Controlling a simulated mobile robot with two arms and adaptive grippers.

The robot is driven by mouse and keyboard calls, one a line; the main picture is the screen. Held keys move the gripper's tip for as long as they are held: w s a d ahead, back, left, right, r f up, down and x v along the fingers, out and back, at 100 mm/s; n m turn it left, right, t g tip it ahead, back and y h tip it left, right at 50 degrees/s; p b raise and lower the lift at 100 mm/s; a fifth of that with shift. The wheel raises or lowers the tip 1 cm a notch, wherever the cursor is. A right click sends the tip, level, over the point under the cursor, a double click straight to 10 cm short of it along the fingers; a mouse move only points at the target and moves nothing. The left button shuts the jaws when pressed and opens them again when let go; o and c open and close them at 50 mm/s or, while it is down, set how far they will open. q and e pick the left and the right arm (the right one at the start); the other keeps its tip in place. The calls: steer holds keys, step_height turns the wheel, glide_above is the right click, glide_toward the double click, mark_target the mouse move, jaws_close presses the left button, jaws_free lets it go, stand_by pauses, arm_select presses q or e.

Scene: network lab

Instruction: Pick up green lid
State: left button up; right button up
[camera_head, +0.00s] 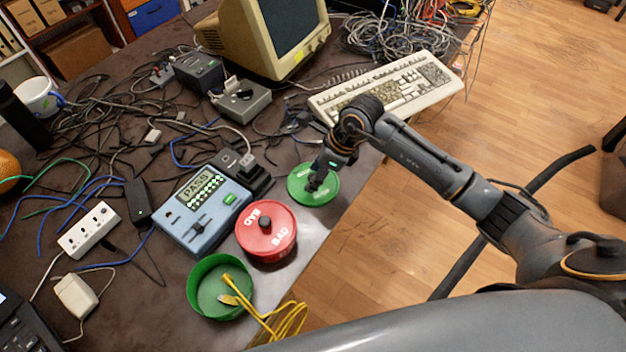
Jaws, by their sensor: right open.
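The green lid (326,193) is a flat round disc lying near the table's right edge, behind the red container. My right gripper (316,180) is over the middle of the lid, with its fingertips at the centre. The fingers look dark and small here. They hide the lid's centre, so I cannot tell whether they touch it. The gripper is open. An open green container (197,301) stands at the front with a yellow cable partly in it. My left gripper is not in view.
A red container with a "BAD" lid (274,245) stands between the green lid and the green container. A blue tester (187,222) reading "PASS" is to its left. A keyboard (423,88) and monitor (243,45) stand behind. Tangled cables cover the table's left.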

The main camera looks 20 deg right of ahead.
jaws_close()
steer(key=shift+r, duration=0.15)
